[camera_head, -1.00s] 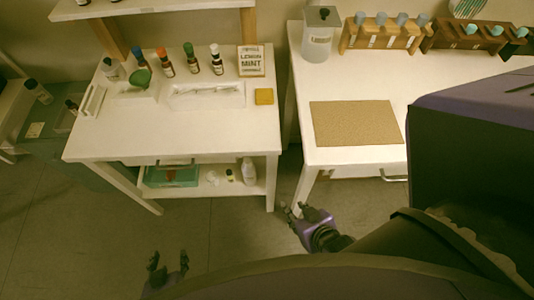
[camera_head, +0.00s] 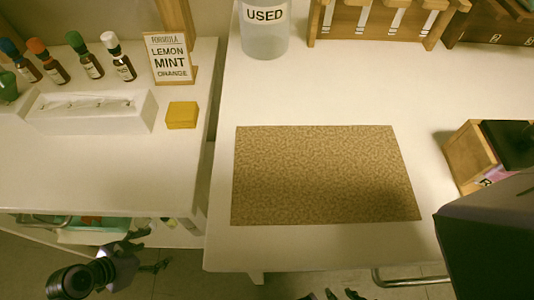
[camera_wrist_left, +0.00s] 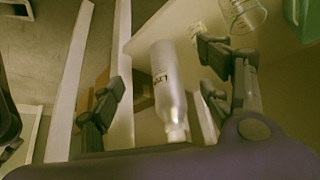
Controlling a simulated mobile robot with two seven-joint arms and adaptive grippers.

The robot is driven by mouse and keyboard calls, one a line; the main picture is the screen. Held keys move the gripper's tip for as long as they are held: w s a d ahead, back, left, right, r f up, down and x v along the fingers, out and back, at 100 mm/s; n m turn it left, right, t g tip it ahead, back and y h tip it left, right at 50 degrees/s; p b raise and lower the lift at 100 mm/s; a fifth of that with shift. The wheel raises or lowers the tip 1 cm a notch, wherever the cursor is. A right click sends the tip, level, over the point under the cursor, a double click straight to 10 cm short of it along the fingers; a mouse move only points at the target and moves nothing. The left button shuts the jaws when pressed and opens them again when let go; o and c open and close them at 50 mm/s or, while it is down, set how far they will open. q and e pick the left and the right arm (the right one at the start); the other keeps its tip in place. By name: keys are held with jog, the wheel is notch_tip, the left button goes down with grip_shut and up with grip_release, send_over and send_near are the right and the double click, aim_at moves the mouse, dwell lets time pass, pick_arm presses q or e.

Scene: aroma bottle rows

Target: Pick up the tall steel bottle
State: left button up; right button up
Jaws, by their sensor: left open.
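My left gripper (camera_wrist_left: 160,78) is open, with one finger on each side of the bottle in that view; no grip is visible. In the head view the left gripper (camera_head: 142,252) is low at the front of the left table, by its lower shelf. The bottle cannot be made out there. Only the fingertips of my right gripper (camera_head: 333,295) show at the bottom edge.
The left table holds small capped bottles (camera_head: 90,62), a white tissue-like box (camera_head: 92,112), a yellow block (camera_head: 182,115) and a sign (camera_head: 170,58). The right table carries a cork mat (camera_head: 320,175), a USED jar (camera_head: 264,30) and a wooden box (camera_head: 470,157). A clear glass (camera_wrist_left: 243,12) shows in the wrist view.

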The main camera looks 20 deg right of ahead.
pick_arm(q)
jog(key=w+d+f+b, duration=0.1)
jog(key=w+d+f, duration=0.3)
jog(key=w+d, duration=0.4)
jog(key=d, duration=0.3)
jog(key=shift+d+b, duration=0.25)
jog(key=shift+b, duration=0.05)
jog(key=shift+c, duration=1)
grip_shut()
